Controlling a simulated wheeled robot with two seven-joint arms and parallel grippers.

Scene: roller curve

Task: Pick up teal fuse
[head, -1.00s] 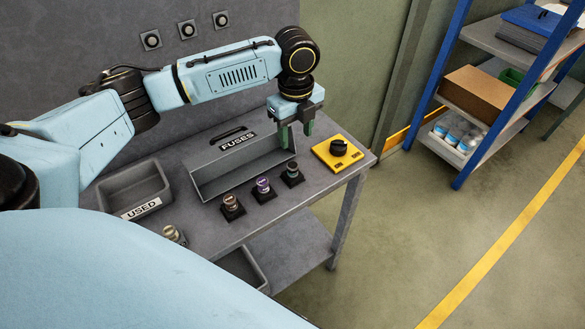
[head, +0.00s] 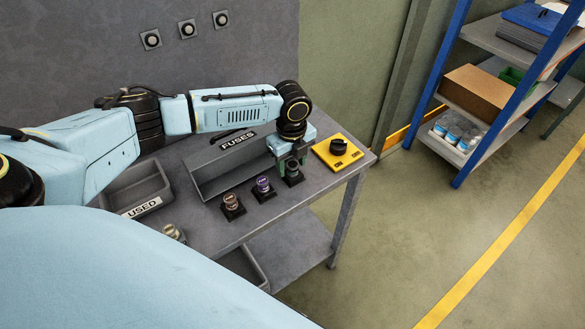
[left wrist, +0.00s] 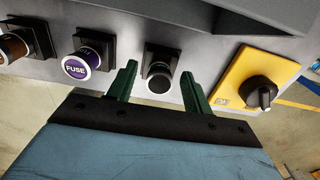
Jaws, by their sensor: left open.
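The fuse in the rightmost of three black holders (head: 292,180) at the table's front edge shows a dark body. Its teal colour is hard to make out now, as my gripper partly covers it. In the left wrist view this fuse (left wrist: 160,77) looks dark with a grey-black round end, and the green fingers are on either side of it. My left gripper (head: 291,166) is open, pointing down over this fuse. It also shows in the left wrist view (left wrist: 158,82). I cannot tell if the fingers touch the fuse. My right gripper is out of view.
Left of it stand a purple fuse (head: 263,184) and a brown fuse (head: 231,201) in holders. A yellow panel with a black knob (head: 338,147) is close on the right. Behind are the FUSES tray (head: 205,190) and the USED bin (head: 150,206).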

